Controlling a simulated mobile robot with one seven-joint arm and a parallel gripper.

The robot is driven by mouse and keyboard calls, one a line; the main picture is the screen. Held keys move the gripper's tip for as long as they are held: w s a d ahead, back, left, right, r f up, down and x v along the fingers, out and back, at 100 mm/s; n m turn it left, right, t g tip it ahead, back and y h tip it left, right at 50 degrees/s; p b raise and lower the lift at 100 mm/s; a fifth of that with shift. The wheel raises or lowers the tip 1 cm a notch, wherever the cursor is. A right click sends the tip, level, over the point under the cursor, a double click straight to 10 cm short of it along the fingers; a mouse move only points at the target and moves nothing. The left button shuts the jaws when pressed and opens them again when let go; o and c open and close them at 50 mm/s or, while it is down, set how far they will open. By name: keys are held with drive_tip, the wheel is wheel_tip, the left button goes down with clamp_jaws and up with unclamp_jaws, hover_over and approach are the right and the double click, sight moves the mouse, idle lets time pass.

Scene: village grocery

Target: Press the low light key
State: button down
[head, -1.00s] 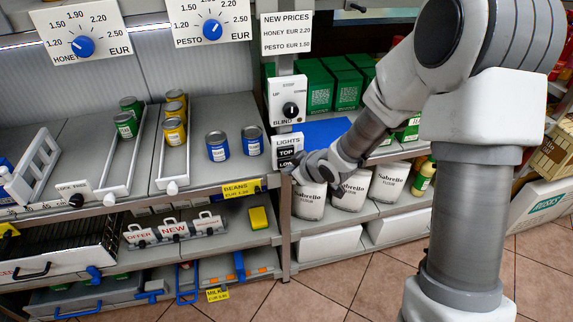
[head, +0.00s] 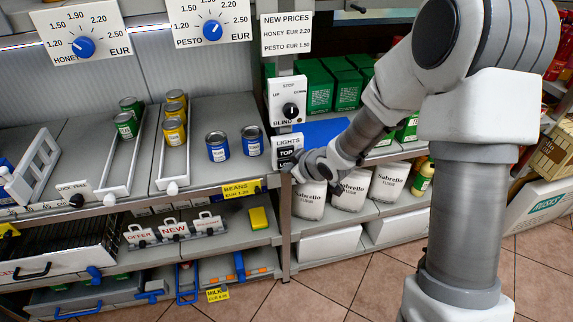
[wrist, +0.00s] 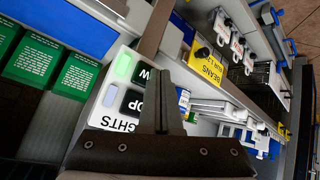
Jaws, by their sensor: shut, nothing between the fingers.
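The white lights panel (head: 288,139) stands on the shelf post in the head view. Its dark top key (head: 286,153) shows, while my gripper (head: 296,169) mostly covers the low key below. In the wrist view the panel appears turned over, with the top key (wrist: 131,103) and the dark low key (wrist: 143,76) partly behind my fingers. A green patch (wrist: 123,66) is beside the low key and a paler grey one beside the top key. My gripper (wrist: 167,80) is shut and empty, its tips at or close to the low key; I cannot tell whether they touch.
The blind switch box (head: 288,104) is just above the panel. Flour bags (head: 352,189) stand under my forearm to the right. Blue cans (head: 217,146) stand on the shelf to the left, above the yellow beans label (head: 242,188).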

idle(0.4)
drive_tip(key=shift+s+d, duration=0.15)
drive_tip(key=shift+s, duration=0.25)
drive_tip(key=s+d+b, duration=0.1)
drive_tip(key=s, duration=0.4)
drive_tip(key=shift+s+d, duration=0.3)
drive_tip(key=shift+s, duration=0.1)
idle(0.4)
